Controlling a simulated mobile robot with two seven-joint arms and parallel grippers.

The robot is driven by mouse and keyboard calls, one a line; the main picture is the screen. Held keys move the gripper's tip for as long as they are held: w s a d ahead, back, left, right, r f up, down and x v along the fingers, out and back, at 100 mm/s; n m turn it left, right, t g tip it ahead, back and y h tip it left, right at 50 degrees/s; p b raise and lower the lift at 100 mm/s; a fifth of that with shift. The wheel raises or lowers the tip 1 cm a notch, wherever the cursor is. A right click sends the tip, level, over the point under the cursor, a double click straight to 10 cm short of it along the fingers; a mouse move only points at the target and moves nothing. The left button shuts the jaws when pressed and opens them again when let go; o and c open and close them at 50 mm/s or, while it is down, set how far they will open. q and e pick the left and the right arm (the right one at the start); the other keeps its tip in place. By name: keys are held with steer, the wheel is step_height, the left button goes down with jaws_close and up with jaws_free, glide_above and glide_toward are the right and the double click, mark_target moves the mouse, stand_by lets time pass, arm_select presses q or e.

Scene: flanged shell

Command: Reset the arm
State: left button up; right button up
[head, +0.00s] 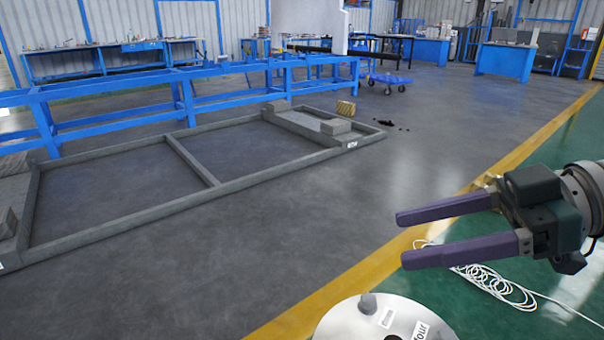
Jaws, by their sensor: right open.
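My right gripper (400,240) comes in from the right edge. Its two purple fingers point left and are spread apart with nothing between them. It is held in the air above the floor near the yellow line. My left gripper is not in view. A round light-metal flanged part (355,318) with labels and a grey knob shows at the bottom edge, below and left of the right gripper and apart from it. Its lower portion is cut off by the frame.
A grey metal frame (213,190) lies on the floor at left, with a blue frame bench (190,105) behind it. A coil of white cable (495,285) lies on green floor beneath my right arm. A blue cart (388,82) stands farther back. The grey floor (400,160) at centre is mostly clear.

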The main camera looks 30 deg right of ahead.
stand_by(0.3)
steer(key=a+r+m+t+h+p, duration=0.1)
steer(key=a+r+m+h+p, duration=0.35)
steer(key=a+r+p, duration=0.7)
steer(key=s+d+r+m+g+h+p, duration=0.2)
steer(key=s+r+g+h+p, duration=0.15)
steer(key=s+p, duration=0.35)
steer(key=s+d+r+m+g+h+p, duration=0.1)
steer(key=s+d+r+g+h+p, duration=0.15)
steer(key=s+r+p, duration=0.45)
step_height(320, 180, up, 33)
steer(key=w+a+p, duration=0.1)
steer(key=w+p, duration=0.1)
steer(key=p, duration=3.5)
